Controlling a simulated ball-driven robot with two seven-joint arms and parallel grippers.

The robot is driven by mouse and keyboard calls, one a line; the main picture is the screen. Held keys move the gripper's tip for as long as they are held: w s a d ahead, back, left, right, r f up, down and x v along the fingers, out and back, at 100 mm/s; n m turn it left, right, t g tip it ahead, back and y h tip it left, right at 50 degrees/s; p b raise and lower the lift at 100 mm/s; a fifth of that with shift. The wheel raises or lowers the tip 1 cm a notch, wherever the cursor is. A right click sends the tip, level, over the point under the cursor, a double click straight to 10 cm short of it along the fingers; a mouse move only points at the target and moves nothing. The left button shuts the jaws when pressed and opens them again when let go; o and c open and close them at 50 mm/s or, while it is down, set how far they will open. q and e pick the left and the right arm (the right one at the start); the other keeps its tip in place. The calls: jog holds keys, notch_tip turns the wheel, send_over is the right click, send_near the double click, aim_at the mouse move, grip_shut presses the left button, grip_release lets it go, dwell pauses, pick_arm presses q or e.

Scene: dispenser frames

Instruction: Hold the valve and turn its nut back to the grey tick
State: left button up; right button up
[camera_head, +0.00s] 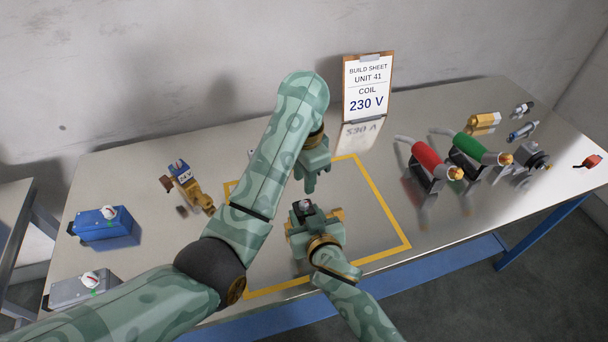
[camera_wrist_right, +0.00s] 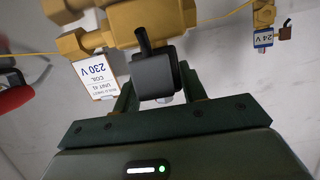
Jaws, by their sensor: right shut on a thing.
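The valve has a brass body (camera_wrist_right: 150,22) with a black block-shaped coil (camera_wrist_right: 158,76). In the head view the coil (camera_head: 303,208) shows at the tip of my right gripper (camera_head: 304,218). In the right wrist view the fingers of my right gripper (camera_wrist_right: 158,95) stand on both sides of the coil and are shut on it. My left gripper (camera_head: 311,186) hangs just above and behind the valve, apart from it; its finger gap is unclear. A brass hex end (camera_wrist_right: 71,46) shows at the valve's left in the wrist view. I cannot make out the grey tick.
A yellow outline (camera_head: 385,208) marks the table middle. A build sheet (camera_head: 368,90) reading 230 V stands behind. Another brass valve (camera_head: 191,190), a blue box (camera_head: 98,228) and a grey box (camera_head: 80,292) are left. Red (camera_head: 425,154) and green (camera_head: 467,145) tools stand right.

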jog(key=shift+f, duration=0.1)
jog(key=o, duration=1.5)
jog(key=shift+c, duration=0.2)
